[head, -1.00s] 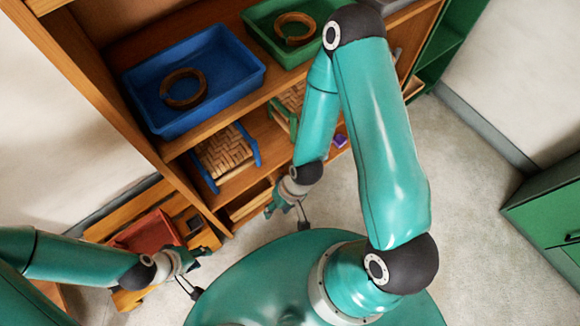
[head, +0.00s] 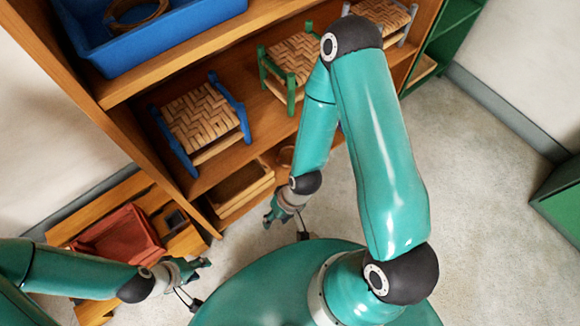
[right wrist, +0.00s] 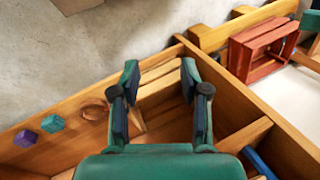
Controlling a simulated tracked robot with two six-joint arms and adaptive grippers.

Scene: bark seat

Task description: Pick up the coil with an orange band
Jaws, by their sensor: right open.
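A brown coil (head: 138,14) lies in the blue tray (head: 185,40) on the upper shelf, cut off by the top edge in the head view. Another brown ring (head: 285,157) lies low in the shelf, partly hidden by my right arm; a ring also shows at left in the right wrist view (right wrist: 95,111). I cannot make out an orange band on either. My right gripper (head: 277,213) is open and empty in front of the lower shelf; its fingers (right wrist: 159,78) are spread in the right wrist view. My left gripper (head: 196,267) is near the red crate, its jaw state unclear.
A blue stool (head: 200,120) and a green stool (head: 293,60) with woven seats stand on the middle shelf. A wooden box (head: 240,188) sits below. The red crate (head: 120,235) is at lower left. Purple (right wrist: 25,138) and teal (right wrist: 52,123) blocks lie near the ring.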

